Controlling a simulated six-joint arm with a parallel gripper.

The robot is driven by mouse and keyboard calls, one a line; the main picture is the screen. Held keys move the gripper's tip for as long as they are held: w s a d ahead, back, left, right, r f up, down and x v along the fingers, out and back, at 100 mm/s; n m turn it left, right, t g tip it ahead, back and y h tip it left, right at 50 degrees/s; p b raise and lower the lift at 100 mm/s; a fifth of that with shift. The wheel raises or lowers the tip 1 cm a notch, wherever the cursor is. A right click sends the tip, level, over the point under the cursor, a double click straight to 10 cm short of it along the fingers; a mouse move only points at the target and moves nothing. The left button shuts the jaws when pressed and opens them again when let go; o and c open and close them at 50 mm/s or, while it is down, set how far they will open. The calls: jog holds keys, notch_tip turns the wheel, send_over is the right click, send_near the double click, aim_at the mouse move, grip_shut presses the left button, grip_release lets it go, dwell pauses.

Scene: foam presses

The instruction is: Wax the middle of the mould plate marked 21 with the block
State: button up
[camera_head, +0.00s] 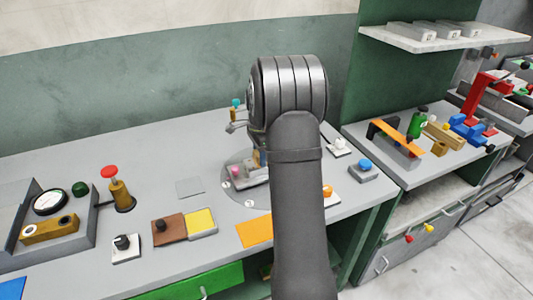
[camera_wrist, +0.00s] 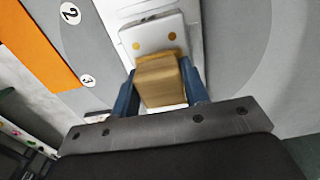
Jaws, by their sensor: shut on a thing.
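My gripper (camera_wrist: 160,92) is shut on a tan block (camera_wrist: 161,82), with its blue fingers on either side of it. The block is over or against the near end of a pale plate with two orange dots (camera_wrist: 155,36) in the wrist view; I cannot tell if they touch. No 21 is readable on that plate. In the head view my arm covers much of the round grey disc (camera_head: 229,171) on the bench, and a pink-dotted piece (camera_head: 236,171) shows beside my gripper (camera_head: 261,158).
White labels 2 (camera_wrist: 70,13) and 3 (camera_wrist: 88,81) show on the grey disc. An orange sheet (camera_head: 254,232), a yellow pad (camera_head: 201,221) and a brown block (camera_head: 168,229) lie in front. A red-topped brass post (camera_head: 119,193) stands left. A grey square (camera_head: 189,187) lies behind.

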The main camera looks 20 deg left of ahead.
jog(key=shift+s+a, duration=0.8)
jog(key=shift+w+d, duration=2.75)
notch_tip(320, 180, up, 8)
jog(key=shift+s+a, duration=0.15)
